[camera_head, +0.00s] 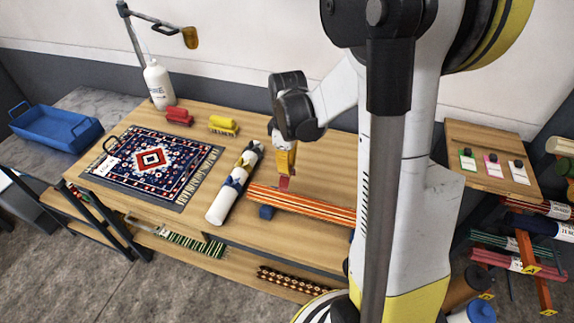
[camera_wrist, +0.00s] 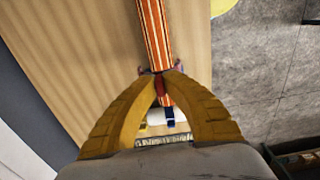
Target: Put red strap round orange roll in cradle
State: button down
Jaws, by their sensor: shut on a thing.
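The orange striped roll (camera_head: 310,207) lies across a cradle whose blue end block (camera_head: 266,212) shows below its left end. The roll also shows in the wrist view (camera_wrist: 155,28), with a blue block (camera_wrist: 170,117) beyond the fingers. My gripper (camera_head: 285,168) is above the roll near its left end. Its yellow fingers (camera_wrist: 160,78) are shut on the red strap (camera_head: 284,183). A red part of the strap (camera_wrist: 163,96) shows between the fingers, and reddish ends stick out at both sides of the roll. The roll's underside is hidden, so I cannot tell whether the strap passes beneath.
A white roll with a patterned end (camera_head: 228,192) lies left of the cradle. A patterned rug (camera_head: 150,160), red brush (camera_head: 179,115), yellow brush (camera_head: 223,125) and white bottle (camera_head: 159,84) are farther left. A side table (camera_head: 488,140) with small cards stands right.

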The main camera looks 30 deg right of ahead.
aim_at(287, 195)
jog(key=shift+f+b, duration=4.35)
jog(key=shift+f, duration=1.2)
jog(key=c, duration=1.5)
grip_release()
jog(key=shift+r, duration=0.1)
notch_tip(287, 195, up, 12)
jog(key=shift+f, duration=0.1)
jog(key=s+a+m+t+b, duration=0.1)
jog(key=s+a+m+t, duration=0.1)
jog(key=s+a, duration=0.1)
jog(key=s+a+r+m+t+b, duration=0.1)
jog(key=s+a+m+t, duration=0.1)
jog(key=a, duration=0.4)
jog(key=s+a+r+m+t+b, duration=0.1)
jog(key=s+a+m+t, duration=0.2)
jog(key=s+a, duration=0.1)
jog(key=shift+s+a+m, duration=0.3)
jog(key=shift+s, duration=0.6)
